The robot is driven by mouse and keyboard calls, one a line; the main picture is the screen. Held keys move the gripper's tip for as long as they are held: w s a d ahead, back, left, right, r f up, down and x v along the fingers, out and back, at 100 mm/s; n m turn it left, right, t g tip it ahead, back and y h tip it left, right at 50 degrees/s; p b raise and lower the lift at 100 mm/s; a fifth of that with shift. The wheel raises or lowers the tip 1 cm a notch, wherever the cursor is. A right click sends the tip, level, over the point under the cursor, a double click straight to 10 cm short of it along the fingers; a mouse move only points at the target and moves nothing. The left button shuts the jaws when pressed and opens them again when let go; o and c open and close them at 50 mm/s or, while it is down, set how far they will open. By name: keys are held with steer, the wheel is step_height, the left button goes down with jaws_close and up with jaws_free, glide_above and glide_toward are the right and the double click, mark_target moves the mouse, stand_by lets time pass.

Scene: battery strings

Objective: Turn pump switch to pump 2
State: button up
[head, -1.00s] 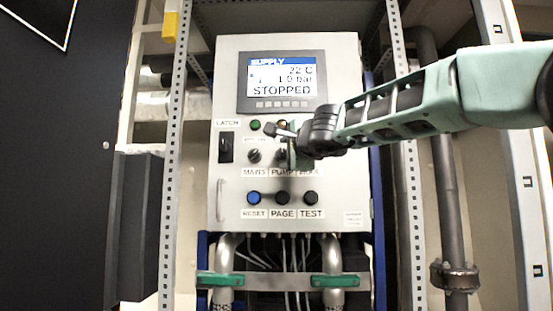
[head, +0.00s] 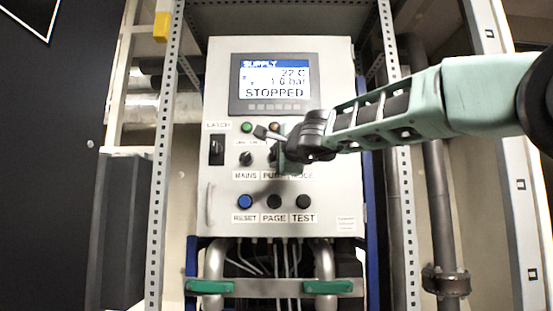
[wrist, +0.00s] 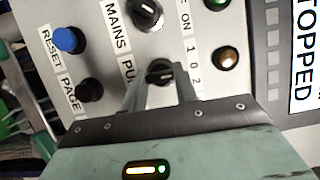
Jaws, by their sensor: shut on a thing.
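The pump switch (wrist: 158,70) is a black rotary knob on the grey control panel (head: 222,120). In the wrist view it sits between the two fingers of my gripper (wrist: 160,82), which is shut on it. Beside it are the position marks 1, 0 and 2; I cannot tell which one the knob points at. In the head view my gripper (head: 279,156) reaches in from the right and hides the pump switch and part of its label. The panel display (head: 273,80) reads SUPPLY, 22 C, 1.0 bar and STOPPED.
The mains knob (wrist: 148,14) is close beside the pump switch. The blue reset button (head: 245,202), page button (head: 274,202) and test button (head: 303,202) are below. A black latch switch (head: 216,150) is at left. Perforated metal posts (head: 166,160) flank the panel.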

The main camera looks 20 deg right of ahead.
steer(key=m+t+b, duration=0.1)
steer(key=m+b, duration=0.2)
steer(key=b, duration=0.1)
steer(key=m+t+h+b, duration=0.1)
steer(key=m+b, duration=0.2)
steer(key=b, duration=0.1)
steer(key=m+t+h+b, duration=0.1)
steer(key=m+b, duration=0.2)
steer(key=b, duration=0.2)
steer(key=shift+a+f, duration=0.1)
steer(key=shift+f, duration=0.25)
steer(key=shift+m, duration=0.4)
steer(key=o, duration=1)
steer(key=shift+r, duration=0.1)
